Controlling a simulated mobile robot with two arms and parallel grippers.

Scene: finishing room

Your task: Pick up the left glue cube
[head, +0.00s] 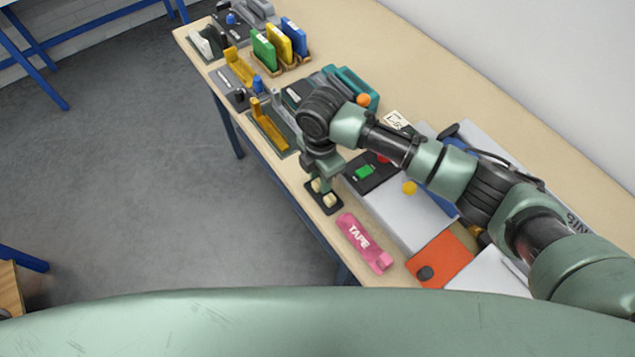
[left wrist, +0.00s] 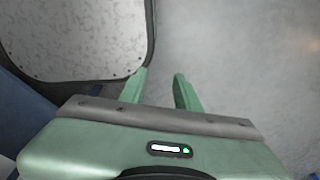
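Two small cream glue cubes sit on a small black tray (head: 325,209) near the table's front edge in the head view. The left glue cube (head: 316,186) is at the tray's far end, partly hidden by my right gripper; the other cube (head: 330,200) is nearer. My right gripper (head: 322,184) points down right at the left cube. Whether its fingers touch or close on the cube is too small to tell. My left gripper (left wrist: 160,88) shows in the left wrist view with its two green fingers apart and nothing between them, above grey floor.
A pink TAPE piece (head: 362,243) lies just in front of the tray. A yellow holder (head: 268,125) stands behind, left.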

